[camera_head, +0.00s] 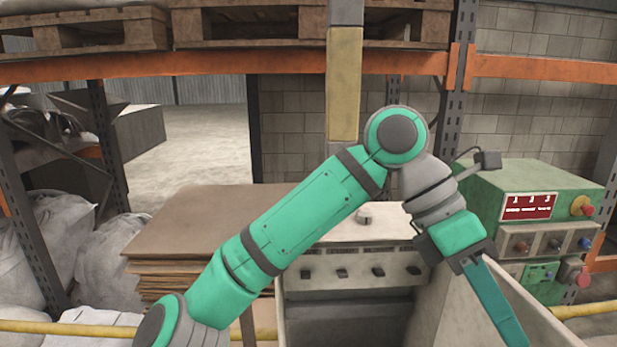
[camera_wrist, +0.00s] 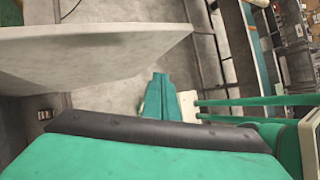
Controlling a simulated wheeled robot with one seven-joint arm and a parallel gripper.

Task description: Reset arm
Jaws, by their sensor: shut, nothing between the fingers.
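My gripper (camera_head: 514,338) hangs from the end of my green and grey arm at the right of the head view. Its long teal fingers point down and to the right. They lie together, shut and empty. In the wrist view the fingers (camera_wrist: 158,78) also show closed, with nothing between them. In the head view the gripper is in front of the right side of a grey open-topped bin (camera_head: 440,310). I cannot tell whether the fingers touch its wall. The fingertips are close to the lower picture edge.
A green control box (camera_head: 540,195) with red and blue buttons stands right of my gripper. Stacked brown sheets (camera_head: 180,230) are left of the bin. White sacks (camera_head: 65,240) lie at far left. An orange rack beam (camera_head: 250,64) with pallets crosses behind. A yellow pipe (camera_head: 50,327) runs low in front.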

